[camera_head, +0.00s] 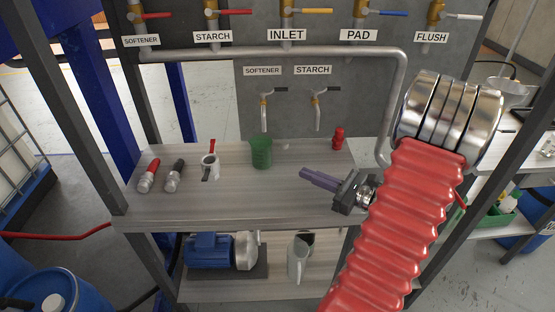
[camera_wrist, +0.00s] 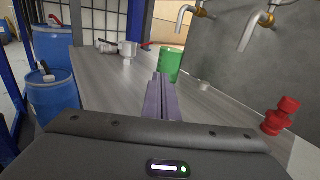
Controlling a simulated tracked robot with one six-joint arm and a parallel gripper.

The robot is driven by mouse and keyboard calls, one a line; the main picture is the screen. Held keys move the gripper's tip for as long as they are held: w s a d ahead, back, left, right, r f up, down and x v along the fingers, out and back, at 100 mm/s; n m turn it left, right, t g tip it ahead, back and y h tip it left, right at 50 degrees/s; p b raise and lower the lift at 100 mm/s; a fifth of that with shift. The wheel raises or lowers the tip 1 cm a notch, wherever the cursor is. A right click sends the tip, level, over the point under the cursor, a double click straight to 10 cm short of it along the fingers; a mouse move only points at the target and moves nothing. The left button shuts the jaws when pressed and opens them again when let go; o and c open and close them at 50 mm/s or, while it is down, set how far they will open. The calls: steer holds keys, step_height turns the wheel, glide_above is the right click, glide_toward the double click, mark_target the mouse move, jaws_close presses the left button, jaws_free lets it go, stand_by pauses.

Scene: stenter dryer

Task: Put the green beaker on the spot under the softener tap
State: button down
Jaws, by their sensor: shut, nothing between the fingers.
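The green beaker (camera_head: 261,152) stands upright at the back of the grey bench top, below the softener tap (camera_head: 264,112) in the head view. It also shows in the wrist view (camera_wrist: 169,64), just past my fingers. A marked spot under the tap is not visible. A small pale piece (camera_head: 285,147) lies on the bench right of the beaker. My gripper (camera_head: 302,173) has its purple fingers shut and empty. They point toward the beaker, apart from it, to its front right in the head view; they also show in the wrist view (camera_wrist: 160,78).
The starch tap (camera_head: 317,112) hangs right of the softener tap. A red fitting (camera_head: 338,138) stands at the back right. A white valve piece (camera_head: 209,167) and two hose fittings (camera_head: 161,176) are on the left. The bench front middle is clear. A steel pitcher (camera_head: 297,262) stands below.

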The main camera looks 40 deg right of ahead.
steer(key=w+a+n+g+y, duration=0.1)
steer(key=a, duration=0.2)
steer(key=a+r+n+g+y, duration=0.1)
steer(key=a+n, duration=0.1)
steer(key=a, duration=0.1)
steer(key=w+a+r+n+g+y, duration=0.1)
steer(key=a+n, duration=0.1)
steer(key=a, duration=0.1)
steer(key=shift+w+a+g+y, duration=0.25)
steer(key=shift+w+g+y, duration=0.05)
steer(key=shift+g+y, duration=0.1)
steer(key=s+a+r+n+g, duration=0.1)
steer(key=s+a+n+g, duration=0.1)
steer(key=a+n+g, duration=0.55)
steer(key=s+a+r+n+g, duration=0.1)
steer(key=s+a+n+g, duration=0.3)
steer(key=a, duration=0.7)
steer(key=s+a+r+n+t+h, duration=0.4)
steer(key=r+n+h, duration=0.3)
steer(key=n, duration=0.9)
steer(key=shift+a+h, duration=0.35)
steer(key=shift+h, duration=0.45)
steer(key=shift+s+a, duration=0.1)
steer(key=shift+s, duration=0.05)
